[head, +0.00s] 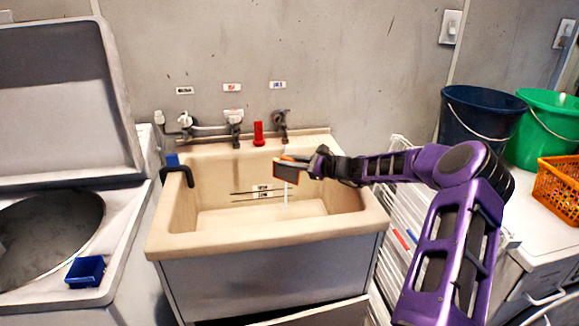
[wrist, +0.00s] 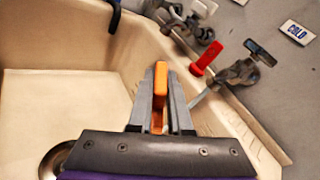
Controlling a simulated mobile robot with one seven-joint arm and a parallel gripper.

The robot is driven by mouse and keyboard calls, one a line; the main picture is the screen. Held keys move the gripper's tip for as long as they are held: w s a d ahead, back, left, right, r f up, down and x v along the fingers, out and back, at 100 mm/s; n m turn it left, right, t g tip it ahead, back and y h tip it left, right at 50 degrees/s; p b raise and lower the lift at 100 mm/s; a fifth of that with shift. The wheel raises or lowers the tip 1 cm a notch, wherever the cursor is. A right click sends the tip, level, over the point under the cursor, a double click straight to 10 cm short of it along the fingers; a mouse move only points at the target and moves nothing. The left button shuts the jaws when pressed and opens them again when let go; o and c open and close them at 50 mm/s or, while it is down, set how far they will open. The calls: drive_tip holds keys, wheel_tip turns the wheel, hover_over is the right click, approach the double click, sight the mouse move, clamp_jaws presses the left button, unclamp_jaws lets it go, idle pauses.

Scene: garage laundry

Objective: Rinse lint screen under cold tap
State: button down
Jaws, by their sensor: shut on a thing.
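My gripper (head: 311,166) reaches in from the right over the sink (head: 164,226) and is shut on the lint screen (head: 286,172). The screen is a dark panel with an orange edge, held above the basin floor. In the wrist view its orange edge (wrist: 160,84) shows between the fingers (wrist: 160,100); the rest is hidden. The right-hand tap (head: 281,121) is above the screen. In the wrist view a COLD label (wrist: 297,32) is beside this tap (wrist: 238,73). A pale stream (head: 286,193) shows below the screen; whether it runs over the mesh is unclear.
A red upright piece (head: 258,134) and another tap assembly (head: 234,124) stand along the sink's back. A dark hook-shaped piece (head: 178,171) is on the left rim. An open-lidded washer stands left; blue (head: 478,122) and green (head: 548,135) buckets and an orange basket (head: 560,190) are right.

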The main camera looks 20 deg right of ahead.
drive_tip(key=w+d+f, duration=0.1)
drive_tip(key=w, duration=0.5)
drive_tip(key=shift+w+d+f, duration=0.15)
drive_tip(key=shift+w+d, duration=0.15)
drive_tip(key=shift+w, duration=0.05)
drive_tip(key=shift+d, duration=0.1)
idle(0.4)
drive_tip(key=shift+s+d, duration=0.15)
drive_tip(key=shift+d, duration=0.35)
drive_tip(key=shift+a, duration=0.15)
drive_tip(key=shift+a, duration=0.45)
drive_tip(key=s+a, duration=0.2)
drive_tip(key=s, duration=0.5)
drive_tip(key=shift+s+p, duration=0.25)
drive_tip(key=shift+p, duration=0.15)
idle(0.8)
